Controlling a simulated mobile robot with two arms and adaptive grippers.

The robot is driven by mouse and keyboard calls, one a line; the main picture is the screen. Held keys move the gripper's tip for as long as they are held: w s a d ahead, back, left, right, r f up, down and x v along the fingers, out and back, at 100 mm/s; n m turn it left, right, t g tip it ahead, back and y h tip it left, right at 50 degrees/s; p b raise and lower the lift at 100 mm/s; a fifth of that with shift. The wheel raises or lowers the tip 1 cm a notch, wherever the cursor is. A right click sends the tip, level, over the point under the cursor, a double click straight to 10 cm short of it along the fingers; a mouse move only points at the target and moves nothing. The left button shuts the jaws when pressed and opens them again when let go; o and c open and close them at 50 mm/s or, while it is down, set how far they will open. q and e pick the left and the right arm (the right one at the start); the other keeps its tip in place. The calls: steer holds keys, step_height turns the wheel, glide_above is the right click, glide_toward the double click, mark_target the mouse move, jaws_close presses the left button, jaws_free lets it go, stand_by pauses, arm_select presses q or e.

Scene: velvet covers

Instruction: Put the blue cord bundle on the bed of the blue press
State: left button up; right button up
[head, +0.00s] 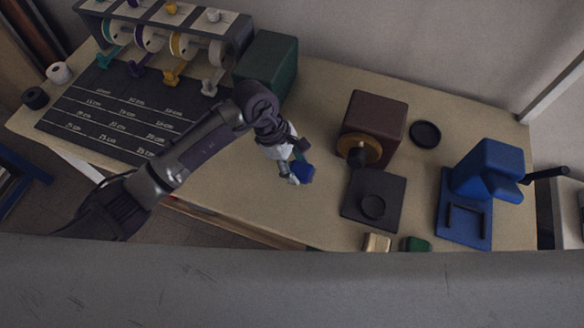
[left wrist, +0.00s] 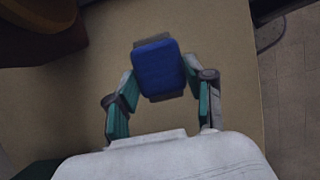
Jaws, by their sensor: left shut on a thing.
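The blue cord bundle (left wrist: 158,70) is a small, blue, rounded block. My left gripper (left wrist: 162,98) is shut on it, with the bundle between the fingers. In the head view the left gripper (head: 296,174) holds the bundle (head: 305,174) over the middle of the table, left of the dark square plate. The blue press (head: 486,170) stands at the right end of the table with a dark lever. Its bed (head: 466,220), with a raised frame on it, faces the front and has nothing on it. My right gripper is not in view.
A brown box with an orange wheel (head: 372,130) and a dark plate with a round disc (head: 373,205) stand between the gripper and the press. A black dish (head: 425,134) lies behind. Tan (head: 376,242) and green (head: 416,244) blocks lie at the front edge. A green box (head: 268,66) stands at the back.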

arm_select(q)
steer(key=shift+w+a+f, duration=0.2)
steer(key=shift+a+f, duration=0.2)
steer(key=shift+f, duration=0.05)
step_height(320, 180, down, 3)
steer(key=shift+f+p, duration=0.15)
steer(key=shift+p, duration=0.55)
steer(key=shift+f, duration=0.2)
steer(key=shift+f, duration=0.1)
steer(key=shift+f+b, duration=0.15)
steer(key=shift+b, duration=0.15)
steer(key=o, duration=1)
